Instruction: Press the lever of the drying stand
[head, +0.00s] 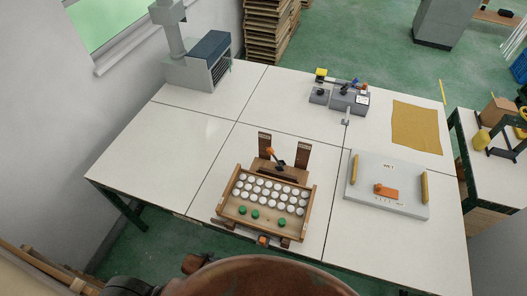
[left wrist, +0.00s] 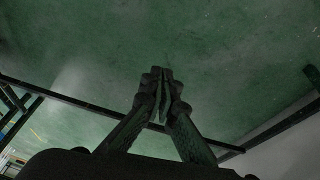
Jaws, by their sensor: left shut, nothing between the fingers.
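A wooden stand with two dark brown uprights (head: 305,155) is near the middle front of the white table. A short lever with an orange tip (head: 270,151) leans between the uprights, apart from any gripper. In front of them, a wooden tray (head: 222,203) holds rows of white round pieces (head: 265,188) and 3 green ones (head: 255,213). A small orange part (head: 262,240) shows at the tray's front edge. My left gripper (left wrist: 162,75) is shut and empty in the left wrist view, over green floor and dark table-frame bars. My right gripper is not in view.
A grey board with yellow bars and an orange block (head: 387,190) lies right of the tray. Behind are a grey device (head: 350,100) and a yellow cloth (head: 416,127). A grey machine (head: 200,65) stands at the back left. The table's left part is clear.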

